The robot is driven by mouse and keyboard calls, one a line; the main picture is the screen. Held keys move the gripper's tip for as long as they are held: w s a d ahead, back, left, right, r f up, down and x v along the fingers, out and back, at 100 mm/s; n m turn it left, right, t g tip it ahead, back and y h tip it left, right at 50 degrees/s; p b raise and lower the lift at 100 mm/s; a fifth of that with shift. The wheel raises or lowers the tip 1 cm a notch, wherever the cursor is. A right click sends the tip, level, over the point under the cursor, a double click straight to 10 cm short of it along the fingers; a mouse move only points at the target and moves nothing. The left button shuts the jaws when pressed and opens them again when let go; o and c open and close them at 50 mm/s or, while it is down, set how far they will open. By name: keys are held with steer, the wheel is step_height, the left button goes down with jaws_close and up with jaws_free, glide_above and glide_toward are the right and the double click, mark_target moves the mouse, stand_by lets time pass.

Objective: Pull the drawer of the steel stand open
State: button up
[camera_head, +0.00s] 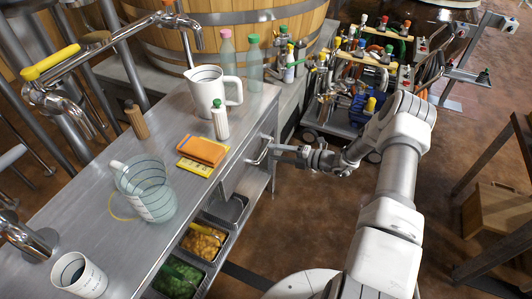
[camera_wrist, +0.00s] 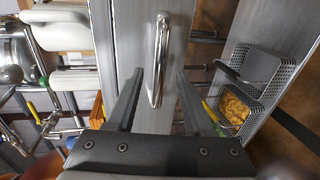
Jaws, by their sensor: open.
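The steel stand (camera_head: 110,185) runs along the left of the head view, with jugs and bottles on its top. Its drawer (camera_wrist: 140,45) fills the upper middle of the wrist view as a flat grey metal front. The drawer's bar handle (camera_wrist: 158,60) is shiny and curved; it also shows in the head view (camera_head: 262,150) at the stand's right side. My gripper (camera_wrist: 155,85) has its two fingers apart, one on each side of the handle's near end. I cannot tell whether either finger touches the handle. In the head view, my gripper (camera_head: 285,149) is beside the handle.
Mesh baskets with yellow (camera_head: 202,241) and green (camera_head: 177,277) contents sit under the stand's top. A cart (camera_head: 345,120) crowded with tools and bottles stands behind my arm. Brown floor is open to the right of the stand.

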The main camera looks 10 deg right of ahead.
mark_target(266, 149)
steer(key=shift+b+x, duration=0.3)
steer(key=shift+x, duration=1.8)
jaws_close()
